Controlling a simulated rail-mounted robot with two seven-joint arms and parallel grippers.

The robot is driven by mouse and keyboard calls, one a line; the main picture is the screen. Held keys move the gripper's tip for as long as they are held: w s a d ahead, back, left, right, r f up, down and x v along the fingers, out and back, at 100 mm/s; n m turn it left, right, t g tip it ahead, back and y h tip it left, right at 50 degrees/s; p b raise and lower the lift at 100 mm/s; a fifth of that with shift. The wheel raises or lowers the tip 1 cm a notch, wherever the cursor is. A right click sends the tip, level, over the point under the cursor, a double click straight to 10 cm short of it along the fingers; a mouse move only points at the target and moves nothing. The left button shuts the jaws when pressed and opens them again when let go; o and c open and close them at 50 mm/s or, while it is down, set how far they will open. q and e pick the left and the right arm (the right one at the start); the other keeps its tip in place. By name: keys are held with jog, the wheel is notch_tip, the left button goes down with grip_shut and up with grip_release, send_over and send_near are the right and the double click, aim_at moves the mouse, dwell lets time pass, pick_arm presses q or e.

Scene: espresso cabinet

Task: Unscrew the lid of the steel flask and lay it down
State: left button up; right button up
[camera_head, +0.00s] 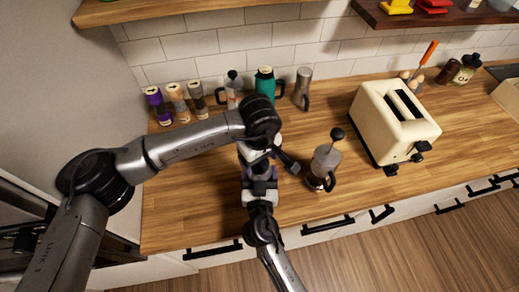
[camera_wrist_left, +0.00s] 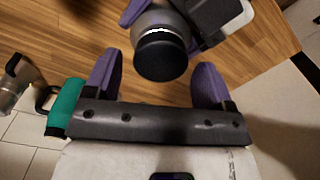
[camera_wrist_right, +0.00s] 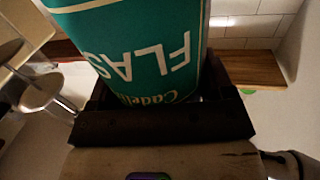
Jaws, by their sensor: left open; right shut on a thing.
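The steel flask (camera_wrist_left: 152,17) shows in the left wrist view as a grey body with a black lid (camera_wrist_left: 160,55) pointing toward that camera. My right gripper (camera_wrist_right: 155,100) is shut on it; in the right wrist view a teal surface lettered "FLAS" fills the space between its fingers. My left gripper (camera_wrist_left: 156,82) is open, its purple fingers spread on either side of the lid, with visible gaps. In the head view both grippers meet above the counter's front part, my left gripper (camera_head: 257,165) covering most of the flask. Whether the lid's thread is engaged is hidden.
A glass press (camera_head: 325,160) stands close to the right of the grippers, and a cream toaster (camera_head: 392,122) beyond it. A teal pot (camera_head: 264,82), steel vessels and several small jars (camera_head: 178,98) line the wall. The counter (camera_head: 185,190) left of the grippers is bare.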

pick_arm(q)
jog(key=shift+f, duration=1.1)
jog(key=c, duration=0.9)
jog(key=n, duration=0.5)
jog(key=shift+n, duration=0.4)
jog(key=n, duration=0.5)
jog(key=shift+r+n, duration=0.1)
jog(key=shift+n, duration=0.3)
jog(key=n, duration=0.5)
jog(key=shift+s+n, duration=0.1)
jog(key=shift+n, duration=0.3)
jog(key=n, duration=0.5)
jog(key=shift+n, duration=0.4)
jog(key=shift+s, duration=0.15)
